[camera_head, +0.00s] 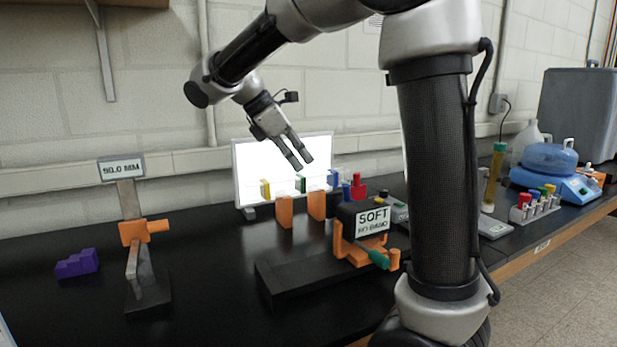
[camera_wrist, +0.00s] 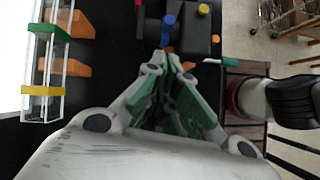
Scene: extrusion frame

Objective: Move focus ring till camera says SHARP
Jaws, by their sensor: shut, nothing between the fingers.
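A black camera body (camera_head: 350,212) stands on an orange mount (camera_head: 352,250) over a dark rail block (camera_head: 300,275). Its white sign (camera_head: 372,221) reads SOFT, with a smaller line below that I cannot read surely. A red knob (camera_head: 357,188) sits on top and a green-ended handle (camera_head: 379,259) sticks out in front. I cannot tell which part is the focus ring. My gripper (camera_head: 302,163) is above and left of the camera, pointing down, shut and empty. In the wrist view the fingertips (camera_wrist: 167,54) lie close to the dark camera body (camera_wrist: 192,32) and a blue part (camera_wrist: 168,22).
A lit white panel (camera_head: 250,165) with colored clips and orange blocks (camera_head: 285,211) stands behind. At left are a stand with a 90.0 MM sign (camera_head: 121,169) and a purple stepped block (camera_head: 77,263). Bottles and a vial rack (camera_head: 535,206) stand right. Black bench is clear front left.

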